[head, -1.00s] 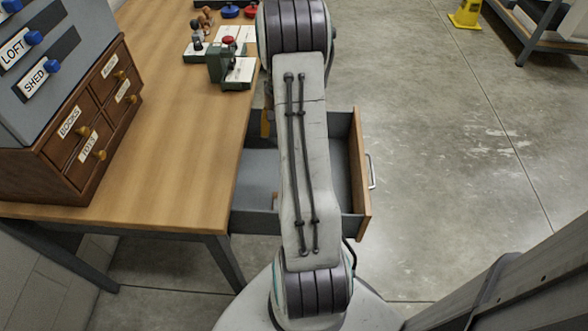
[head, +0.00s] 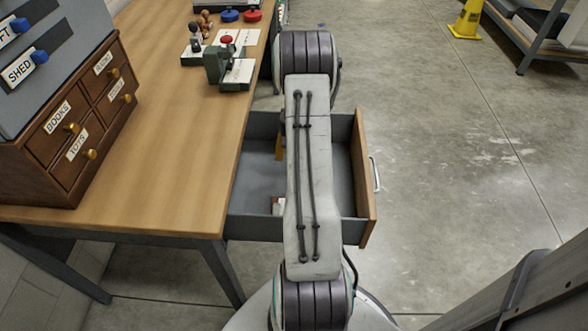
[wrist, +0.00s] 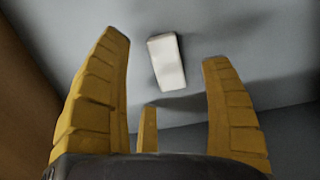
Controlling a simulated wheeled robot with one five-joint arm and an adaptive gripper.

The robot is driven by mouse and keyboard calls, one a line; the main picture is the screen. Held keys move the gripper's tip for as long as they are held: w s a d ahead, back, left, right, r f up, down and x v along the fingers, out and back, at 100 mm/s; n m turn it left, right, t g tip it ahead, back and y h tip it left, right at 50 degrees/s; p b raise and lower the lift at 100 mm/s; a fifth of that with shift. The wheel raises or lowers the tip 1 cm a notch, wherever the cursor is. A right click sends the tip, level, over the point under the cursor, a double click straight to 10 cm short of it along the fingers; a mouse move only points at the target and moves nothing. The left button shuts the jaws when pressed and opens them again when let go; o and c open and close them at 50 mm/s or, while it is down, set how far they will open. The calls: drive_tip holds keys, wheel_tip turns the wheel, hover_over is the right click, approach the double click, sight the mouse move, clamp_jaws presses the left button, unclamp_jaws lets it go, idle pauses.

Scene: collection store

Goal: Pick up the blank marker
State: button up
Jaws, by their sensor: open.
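A small plain white block, which looks like the blank marker (wrist: 166,62), lies on the grey floor of the open drawer in the wrist view. It is ahead of my gripper (wrist: 165,50), between the lines of its yellow fingers and apart from them. The fingers are spread and hold nothing. In the head view my arm covers most of the gripper; a bit of yellow finger shows in the drawer (head: 364,165). A small pale and brown item (head: 278,205) shows on the drawer floor beside my arm; I cannot tell whether it is the marker.
The wooden table (head: 170,150) stands left of the drawer. On it are a small brown cabinet (head: 75,125) with labelled drawers and a green stamping device (head: 225,65). The drawer's walls stand close around my gripper.

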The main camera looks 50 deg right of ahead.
wheel_tip(320, 180, down, 3)
drive_tip(key=shift+a+r+b, duration=0.1)
drive_tip(key=shift+r+b, duration=0.1)
drive_tip(key=shift+b, duration=0.4)
drive_tip(key=shift+r, duration=0.1)
drive_tip(key=shift+s, duration=0.1)
drive_tip(key=c, duration=1.2)
